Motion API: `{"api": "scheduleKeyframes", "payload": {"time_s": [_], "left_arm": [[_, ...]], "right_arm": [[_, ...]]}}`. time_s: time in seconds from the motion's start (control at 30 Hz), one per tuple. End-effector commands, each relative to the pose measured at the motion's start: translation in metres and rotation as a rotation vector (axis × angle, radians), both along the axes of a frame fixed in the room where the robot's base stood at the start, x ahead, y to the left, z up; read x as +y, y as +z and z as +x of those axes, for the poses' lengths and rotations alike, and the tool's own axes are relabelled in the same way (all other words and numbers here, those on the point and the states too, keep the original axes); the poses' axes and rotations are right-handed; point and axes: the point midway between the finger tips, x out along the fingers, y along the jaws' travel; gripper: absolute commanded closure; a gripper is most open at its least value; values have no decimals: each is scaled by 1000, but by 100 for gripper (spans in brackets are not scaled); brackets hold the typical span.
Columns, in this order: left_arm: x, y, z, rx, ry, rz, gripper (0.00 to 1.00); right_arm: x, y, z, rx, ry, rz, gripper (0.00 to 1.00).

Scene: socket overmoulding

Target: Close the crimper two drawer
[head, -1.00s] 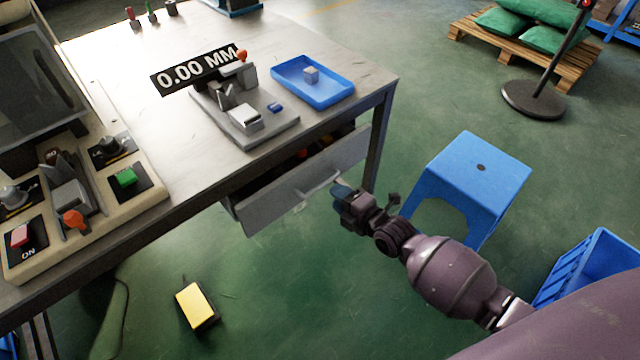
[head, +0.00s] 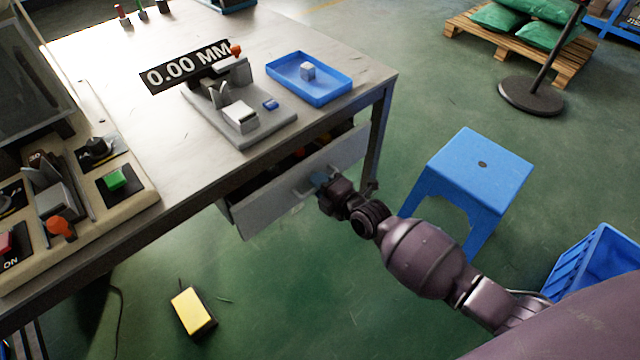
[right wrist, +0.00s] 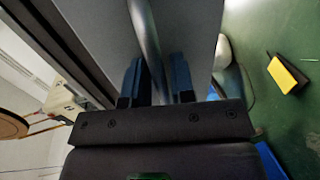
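The grey drawer (head: 275,203) under the workbench stands pulled out, with a dark gap and some orange or red contents visible behind its front. Its bar handle (head: 303,190) is on the front face. My right gripper (head: 321,181) is at the handle's right part. In the right wrist view the handle (right wrist: 146,38) runs between the two blue fingertips of the gripper (right wrist: 158,78), which are apart, with a gap beside the bar. Whether a finger touches the bar cannot be told. My left gripper is not in view.
A crimper (head: 238,110) and a blue tray (head: 335,93) with a small block stand on the workbench (head: 110,70) above. A yellow-topped box (head: 191,308) lies on the floor, which is otherwise clear before the drawer.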

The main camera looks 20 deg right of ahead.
Motion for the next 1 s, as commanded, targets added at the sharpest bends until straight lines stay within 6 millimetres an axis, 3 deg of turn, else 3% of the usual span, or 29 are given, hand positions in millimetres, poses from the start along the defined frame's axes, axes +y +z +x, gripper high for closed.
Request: {"api": "scheduleKeyframes", "payload": {"time_s": [0.03,0.13,0.43,0.73,1.0], "left_arm": [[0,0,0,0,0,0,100],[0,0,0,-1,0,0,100],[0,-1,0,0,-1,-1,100],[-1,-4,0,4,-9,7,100],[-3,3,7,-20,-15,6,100]], "right_arm": [[0,0,0,0,0,0,84],[0,0,0,0,0,0,100],[1,0,2,0,0,0,100],[13,-2,35,1,2,0,100],[16,1,43,0,2,2,100]]}}
